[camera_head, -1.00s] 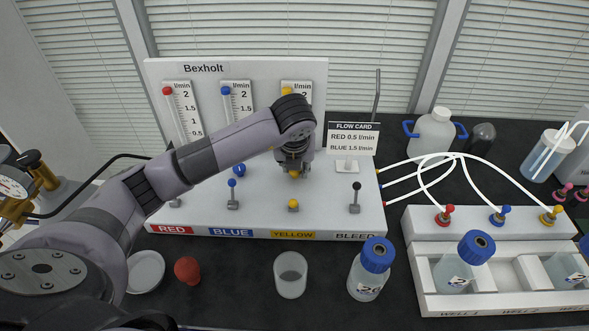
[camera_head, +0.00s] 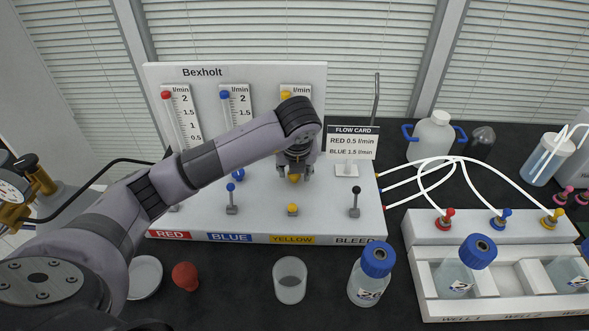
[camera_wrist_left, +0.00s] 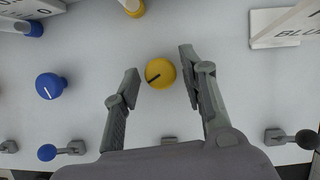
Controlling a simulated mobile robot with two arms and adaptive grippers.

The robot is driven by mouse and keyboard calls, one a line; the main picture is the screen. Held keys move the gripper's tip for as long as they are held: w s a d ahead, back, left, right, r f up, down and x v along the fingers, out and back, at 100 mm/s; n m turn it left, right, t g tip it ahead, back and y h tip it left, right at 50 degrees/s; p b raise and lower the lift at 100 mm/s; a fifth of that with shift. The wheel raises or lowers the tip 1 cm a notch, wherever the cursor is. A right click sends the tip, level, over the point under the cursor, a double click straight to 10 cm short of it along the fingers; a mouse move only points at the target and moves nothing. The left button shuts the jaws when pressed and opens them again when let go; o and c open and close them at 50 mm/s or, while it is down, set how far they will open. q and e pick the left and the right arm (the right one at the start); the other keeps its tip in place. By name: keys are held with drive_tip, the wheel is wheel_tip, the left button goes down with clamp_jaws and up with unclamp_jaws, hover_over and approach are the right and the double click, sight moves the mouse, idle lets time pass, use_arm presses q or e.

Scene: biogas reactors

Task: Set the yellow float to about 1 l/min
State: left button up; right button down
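The Bexholt flow panel (camera_head: 240,70) has red, blue and yellow tubes with l/min scales. The yellow float (camera_head: 286,94) shows at the top of its tube, near the 2 mark; my arm hides the lower part of that scale. The yellow knob (camera_wrist_left: 160,73), with a dark pointer line, sits between the fingers of my left gripper (camera_wrist_left: 158,82) in the wrist view. The fingers are open, one on each side, apart from the knob. In the head view the left gripper (camera_head: 295,172) is over the yellow knob (camera_head: 294,179). My right gripper is not in view.
A blue knob (camera_wrist_left: 48,86) is left of the yellow one. Small levers stand along the panel front, including the yellow (camera_head: 292,209) and black-topped bleed lever (camera_head: 355,188). The flow card (camera_head: 352,142) stands close to the gripper's right. A beaker (camera_head: 290,281) and bottle (camera_head: 371,272) stand in front.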

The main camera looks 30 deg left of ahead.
use_arm(q)
drive_tip(key=shift+o, duration=0.6)
drive_tip(key=v, duration=1.2)
